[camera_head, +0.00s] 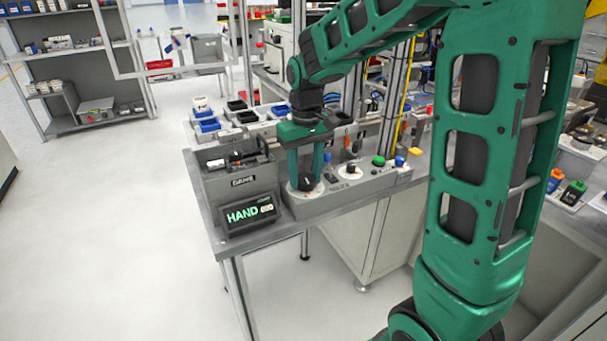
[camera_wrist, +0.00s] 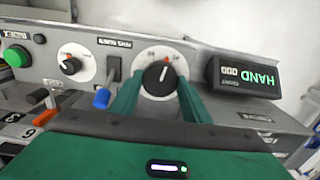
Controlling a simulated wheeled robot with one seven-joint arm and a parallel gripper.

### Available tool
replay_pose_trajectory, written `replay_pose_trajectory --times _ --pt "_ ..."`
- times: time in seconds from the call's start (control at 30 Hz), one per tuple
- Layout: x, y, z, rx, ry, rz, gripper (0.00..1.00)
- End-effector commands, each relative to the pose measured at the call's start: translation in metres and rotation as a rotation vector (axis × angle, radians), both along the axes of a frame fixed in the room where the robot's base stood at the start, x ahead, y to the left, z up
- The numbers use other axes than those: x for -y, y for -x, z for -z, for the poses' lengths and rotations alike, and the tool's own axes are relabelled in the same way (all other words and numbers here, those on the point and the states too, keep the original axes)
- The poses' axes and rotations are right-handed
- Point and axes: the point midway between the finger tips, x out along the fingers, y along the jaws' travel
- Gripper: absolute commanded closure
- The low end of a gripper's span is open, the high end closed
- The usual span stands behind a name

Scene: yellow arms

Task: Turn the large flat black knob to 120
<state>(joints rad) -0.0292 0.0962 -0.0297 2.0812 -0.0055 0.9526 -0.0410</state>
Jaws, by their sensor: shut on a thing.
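The large flat black knob (camera_wrist: 158,80) sits on a white dial on the grey control panel (camera_wrist: 90,50), with a red pointer mark at its upper edge in the wrist view. It also shows in the head view (camera_head: 307,183) at the panel's left end. My gripper (camera_wrist: 160,98) has its two green fingers on either side of the knob, shut on it. In the head view my gripper (camera_head: 306,172) reaches down onto the dial from above. The dial numbers are too small to read, and the fingers hide parts of the dial's sides.
A black display (camera_head: 250,213) reading HAND stands left of the knob. A smaller knob (camera_wrist: 70,66), a black switch (camera_wrist: 113,69), a blue-tipped lever (camera_wrist: 102,98) and a green button (camera_wrist: 17,56) are close by. A grey box (camera_head: 240,182) stands behind the display.

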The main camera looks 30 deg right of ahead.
Motion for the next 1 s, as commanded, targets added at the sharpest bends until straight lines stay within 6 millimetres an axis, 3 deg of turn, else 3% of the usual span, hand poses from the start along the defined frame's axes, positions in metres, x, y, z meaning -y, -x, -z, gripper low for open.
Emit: replay_pose_trajectory --times 1.0 --pt "0.0029 -0.0031 -0.0025 0.009 0.005 -0.958 0.79"
